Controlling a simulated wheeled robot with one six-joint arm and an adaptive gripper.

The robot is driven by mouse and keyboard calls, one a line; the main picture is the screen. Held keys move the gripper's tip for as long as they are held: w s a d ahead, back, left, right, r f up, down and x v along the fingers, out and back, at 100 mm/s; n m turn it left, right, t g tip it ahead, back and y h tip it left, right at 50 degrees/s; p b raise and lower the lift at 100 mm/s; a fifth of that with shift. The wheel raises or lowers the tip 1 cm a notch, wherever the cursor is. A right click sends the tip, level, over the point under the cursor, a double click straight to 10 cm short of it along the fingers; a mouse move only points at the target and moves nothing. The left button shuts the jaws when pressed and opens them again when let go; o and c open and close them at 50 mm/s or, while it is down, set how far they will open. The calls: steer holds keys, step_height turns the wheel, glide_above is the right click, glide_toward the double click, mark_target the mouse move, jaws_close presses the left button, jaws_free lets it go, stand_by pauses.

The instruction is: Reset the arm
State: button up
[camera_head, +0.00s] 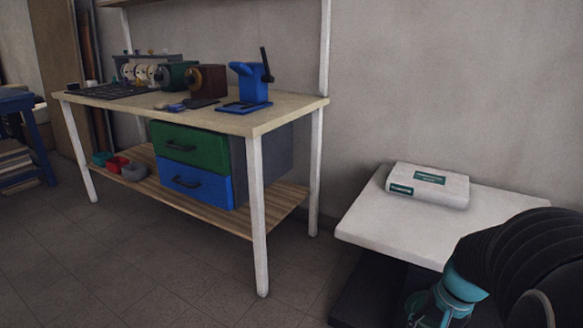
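A dark, ribbed, rounded form with teal parts fills the lower right corner of the head view, in front of the white table. It looks like part of my own arm, folded close to the camera. The picture edge cuts it off. I cannot make out my gripper or its fingers in this view, so its opening and anything in it do not show.
A white table (375,223) at right bears a white box with green labels (428,186); my arm overlaps its right side. A wooden workbench (275,118) at left holds tools, a blue vise (250,83) and green and blue drawers. Tiled floor between them is clear.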

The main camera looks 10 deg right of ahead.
steer(key=s+a+r+n+t+h+p, duration=0.1)
steer(key=s+a+r+n+t+p, duration=0.1)
steer(key=a+r+n, duration=0.6)
steer(key=s+a+r+t, duration=0.1)
steer(key=a+r+t, duration=0.1)
steer(key=a+r, duration=0.3)
steer(key=shift+a+r+n, duration=0.15)
steer(key=shift+a+n, duration=0.15)
steer(key=shift+a, duration=1.45)
steer(key=shift+s, duration=0.1)
